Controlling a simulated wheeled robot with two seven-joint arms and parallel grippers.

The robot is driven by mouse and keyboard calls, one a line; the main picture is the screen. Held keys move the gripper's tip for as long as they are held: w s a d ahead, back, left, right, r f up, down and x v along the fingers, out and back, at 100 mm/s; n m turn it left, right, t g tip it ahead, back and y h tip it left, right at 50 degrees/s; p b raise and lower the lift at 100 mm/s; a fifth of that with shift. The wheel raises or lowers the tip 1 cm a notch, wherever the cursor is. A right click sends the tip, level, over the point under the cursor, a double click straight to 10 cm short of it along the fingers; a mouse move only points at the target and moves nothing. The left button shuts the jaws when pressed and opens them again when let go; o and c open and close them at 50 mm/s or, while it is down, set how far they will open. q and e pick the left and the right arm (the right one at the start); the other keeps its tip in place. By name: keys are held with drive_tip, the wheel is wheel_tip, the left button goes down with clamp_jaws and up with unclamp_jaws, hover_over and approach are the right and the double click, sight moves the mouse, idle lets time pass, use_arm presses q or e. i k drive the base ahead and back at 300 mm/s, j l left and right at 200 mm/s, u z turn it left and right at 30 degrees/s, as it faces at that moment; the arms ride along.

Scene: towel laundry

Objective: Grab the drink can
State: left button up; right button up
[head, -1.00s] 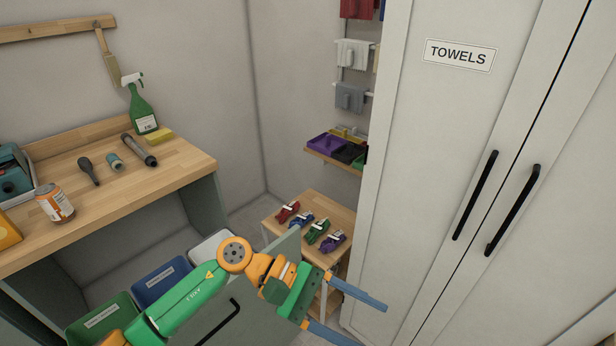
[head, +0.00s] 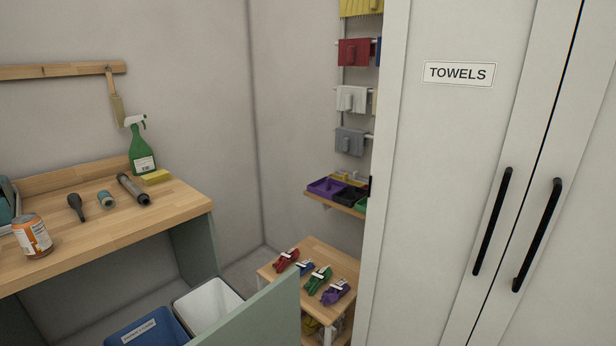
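The drink can (head: 33,236) is orange and white with a silver top. It stands upright on the wooden workbench (head: 120,228), near the front edge at the far left of the head view. Nothing touches it. Neither of my grippers shows in the head view now.
Several tools and a green spray bottle (head: 141,150) stand or lie behind and right of the can. Bins, one blue (head: 150,328) and one white (head: 207,303), sit below the bench by a green panel (head: 262,315). A towel cabinet (head: 430,180) fills the right.

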sight(30, 230)
drive_tip(key=u, duration=1.6)
drive_tip(key=i+j+z, duration=0.1)
drive_tip(key=j+z, duration=0.35)
drive_tip(key=j, duration=0.15)
drive_tip(key=j+z, duration=0.45)
drive_tip(key=j, duration=0.2)
drive_tip(key=j+z, duration=0.45)
drive_tip(key=j, duration=0.2)
drive_tip(key=k+j+z, duration=0.2)
drive_tip(key=j+z, duration=0.7)
drive_tip(key=j, duration=0.25)
drive_tip(key=j+z, duration=0.5)
drive_tip(key=j, duration=0.25)
drive_tip(key=k+j+z, duration=0.15)
drive_tip(key=j+z, duration=0.3)
drive_tip(key=j, duration=0.25)
